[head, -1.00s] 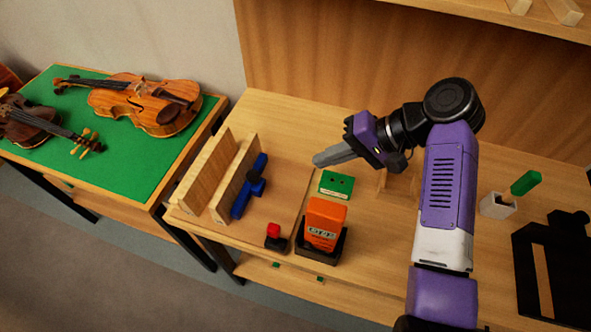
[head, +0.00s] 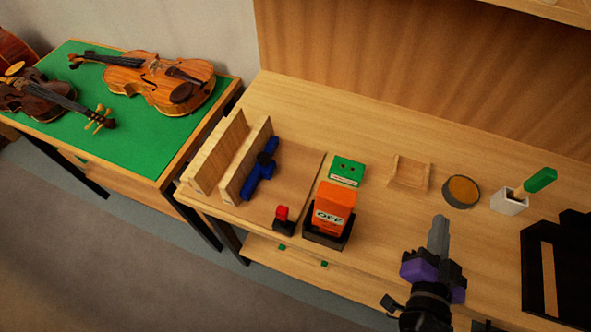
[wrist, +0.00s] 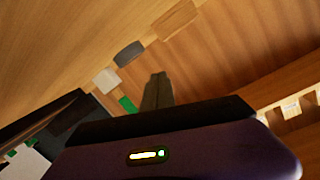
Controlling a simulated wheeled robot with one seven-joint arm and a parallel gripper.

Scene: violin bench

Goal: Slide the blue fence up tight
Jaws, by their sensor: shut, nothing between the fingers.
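The blue fence (head: 260,170) lies on a thin wooden board at the left of the bench, close to the right one of two upright wooden boards (head: 246,162). Whether the fence touches that board I cannot tell. My gripper (head: 439,222) is at the right front of the bench, well away from the fence, with its fingers together and empty. In the wrist view the closed fingers (wrist: 157,82) point out over the bench, and the fence is not in that view.
An orange block marked OFF (head: 335,205) sits in a black holder beside a red-topped black piece (head: 283,220). Behind are a green box (head: 347,170), a wooden cradle (head: 409,174) and a round tin (head: 461,191). A white holder (head: 509,203) and black frame (head: 545,262) stand right.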

